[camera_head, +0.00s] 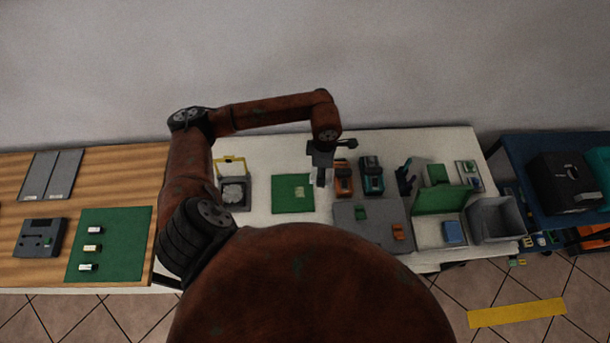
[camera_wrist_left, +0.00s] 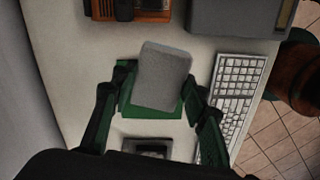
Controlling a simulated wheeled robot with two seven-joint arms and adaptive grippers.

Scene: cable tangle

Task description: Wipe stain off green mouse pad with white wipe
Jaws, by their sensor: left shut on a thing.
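The green mouse pad (camera_head: 281,201) lies flat on the white table in the head view. A pale patch (camera_head: 299,192) shows on its right half. My left gripper (camera_head: 321,181) hangs just right of the pad, pointing down. In the left wrist view, the left gripper (camera_wrist_left: 158,82) is shut on a pale grey-white wipe (camera_wrist_left: 163,76), gripped between its two fingers. The wipe covers part of the green pad (camera_wrist_left: 150,111) in that view and hides the patch. I cannot tell whether the wipe touches the pad. My right gripper is in neither view.
A grey tray (camera_head: 225,207) with white contents stands left of the pad. Orange (camera_head: 343,182) and teal (camera_head: 372,176) devices stand close to the gripper's right. The wrist view shows a white keyboard (camera_wrist_left: 236,92) beside the pad.

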